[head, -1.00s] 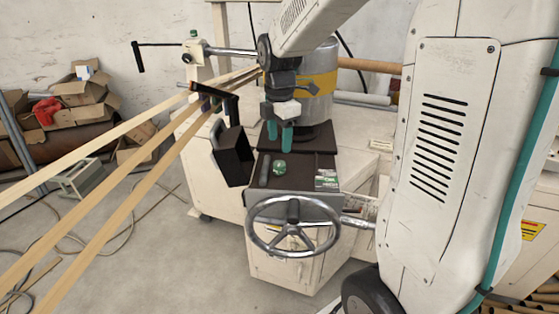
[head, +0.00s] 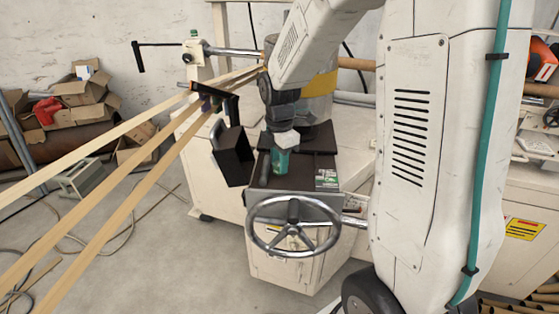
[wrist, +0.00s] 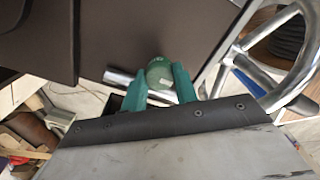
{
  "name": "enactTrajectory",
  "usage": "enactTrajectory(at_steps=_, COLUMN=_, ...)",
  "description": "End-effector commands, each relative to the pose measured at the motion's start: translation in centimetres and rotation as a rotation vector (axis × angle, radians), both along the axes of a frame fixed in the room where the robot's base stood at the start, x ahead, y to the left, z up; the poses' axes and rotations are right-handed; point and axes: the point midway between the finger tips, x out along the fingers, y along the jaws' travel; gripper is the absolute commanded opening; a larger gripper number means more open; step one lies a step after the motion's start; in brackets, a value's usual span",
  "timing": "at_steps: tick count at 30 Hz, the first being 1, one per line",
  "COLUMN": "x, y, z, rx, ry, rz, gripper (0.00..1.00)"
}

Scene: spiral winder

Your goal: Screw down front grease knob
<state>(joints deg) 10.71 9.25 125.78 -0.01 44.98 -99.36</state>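The green grease knob (wrist: 160,72) shows in the wrist view between the two teal fingertips of my gripper (wrist: 159,78). The fingers stand apart, one to each side of the knob, with the right fingertip very near its edge. I cannot tell whether either finger touches it. In the head view my gripper (head: 281,162) points down over the dark top of the machine stand (head: 305,180) and hides the knob.
A chrome handwheel (head: 332,222) is close in front of the stand. A black box (head: 233,157) and tan strips (head: 100,193) are to the left. A labelled card (head: 327,180) lies right of my gripper.

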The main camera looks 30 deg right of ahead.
Motion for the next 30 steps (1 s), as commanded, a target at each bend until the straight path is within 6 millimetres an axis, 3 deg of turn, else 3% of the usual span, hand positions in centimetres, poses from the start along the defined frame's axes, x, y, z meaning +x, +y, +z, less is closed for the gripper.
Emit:
enactTrajectory(at_steps=14, x=0.02, y=0.00, z=0.04, rx=0.000, ry=-0.001, rz=-0.059, gripper=0.07)
enactTrajectory(at_steps=30, x=0.03, y=-0.01, z=0.07, rx=0.000, ry=-0.001, rz=-0.498, gripper=0.07)
